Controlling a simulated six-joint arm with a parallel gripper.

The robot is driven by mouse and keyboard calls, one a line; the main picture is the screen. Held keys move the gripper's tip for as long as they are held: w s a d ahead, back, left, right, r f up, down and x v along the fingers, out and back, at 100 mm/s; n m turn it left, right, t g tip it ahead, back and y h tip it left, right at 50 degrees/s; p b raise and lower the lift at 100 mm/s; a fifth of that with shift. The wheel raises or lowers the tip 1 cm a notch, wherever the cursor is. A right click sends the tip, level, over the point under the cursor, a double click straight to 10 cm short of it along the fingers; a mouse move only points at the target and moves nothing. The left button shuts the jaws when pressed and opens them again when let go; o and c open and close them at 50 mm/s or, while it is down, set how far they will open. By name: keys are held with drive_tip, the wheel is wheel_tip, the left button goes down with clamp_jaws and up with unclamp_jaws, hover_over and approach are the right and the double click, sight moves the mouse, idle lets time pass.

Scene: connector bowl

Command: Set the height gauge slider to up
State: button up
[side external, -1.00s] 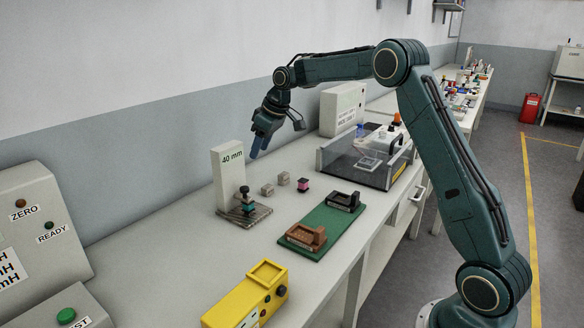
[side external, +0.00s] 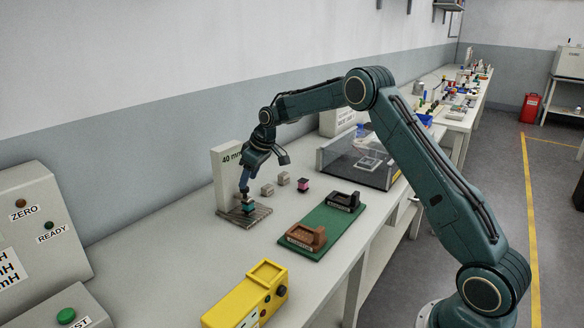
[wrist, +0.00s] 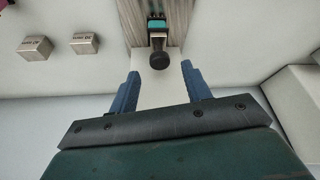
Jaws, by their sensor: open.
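The height gauge (side external: 224,170) is a pale upright block marked 40 mm on a striped grey base (side external: 237,217). Its slider shows as a small teal and black part low at the front of the block. In the wrist view the slider's teal part (wrist: 157,23) and its dark round knob (wrist: 159,60) lie just ahead of my fingertips, in line with the gap. My gripper (wrist: 159,78) is open, with two blue fingers and nothing between them. In the side view my gripper (side external: 244,186) points down just above the slider and partly hides it and the block.
Two small grey blocks (side external: 267,190) and a pink and black piece (side external: 303,185) stand right of the gauge. A green mat (side external: 326,229) holds a brown and a black holder. A clear-walled box (side external: 352,160) stands behind. A yellow device (side external: 247,299) is in front.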

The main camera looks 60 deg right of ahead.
sight(243, 193)
drive_tip(key=shift+x, duration=1.4)
drive_tip(key=shift+c, duration=0.5)
